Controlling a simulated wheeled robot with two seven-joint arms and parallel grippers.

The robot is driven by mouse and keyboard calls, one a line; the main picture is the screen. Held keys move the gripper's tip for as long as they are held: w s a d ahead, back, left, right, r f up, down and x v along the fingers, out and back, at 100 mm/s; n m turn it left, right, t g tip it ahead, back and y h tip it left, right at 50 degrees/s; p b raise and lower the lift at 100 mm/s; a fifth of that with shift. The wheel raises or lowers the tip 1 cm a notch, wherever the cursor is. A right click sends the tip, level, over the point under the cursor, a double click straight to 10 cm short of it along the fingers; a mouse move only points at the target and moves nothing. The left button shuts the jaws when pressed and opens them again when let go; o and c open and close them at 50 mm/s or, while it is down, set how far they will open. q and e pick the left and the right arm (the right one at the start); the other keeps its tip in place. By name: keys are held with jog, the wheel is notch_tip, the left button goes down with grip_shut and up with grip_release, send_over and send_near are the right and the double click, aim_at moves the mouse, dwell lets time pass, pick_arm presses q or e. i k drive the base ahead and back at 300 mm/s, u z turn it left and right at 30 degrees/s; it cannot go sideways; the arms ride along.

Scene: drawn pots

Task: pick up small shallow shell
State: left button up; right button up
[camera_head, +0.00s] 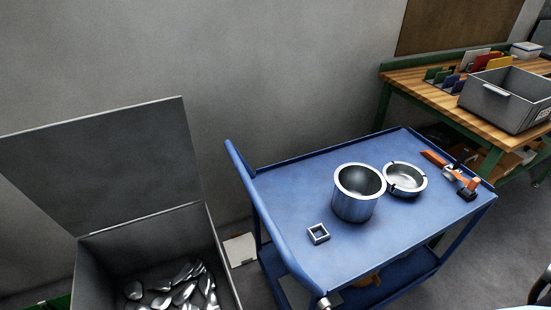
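A small shallow metal shell (405,193), round with notches in its rim, sits upright and open on the blue cart top. A taller, deeper metal pot (355,207) stands just left of it, very close; I cannot tell if they touch. Neither of my grippers shows in the head view.
The blue cart (315,185) also bears a small square metal frame (318,234) and an orange and black tool (450,173). An open grey bin (90,265) with several metal pieces stands at left. A wooden bench (430,85) with a grey crate (505,100) is at back right.

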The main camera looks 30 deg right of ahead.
aim_at(404, 180)
jog(key=z, duration=1.85)
jog(key=k, duration=0.5)
jog(key=z, duration=1.5)
jog(key=i, duration=1.65)
jog(key=u, duration=3.5)
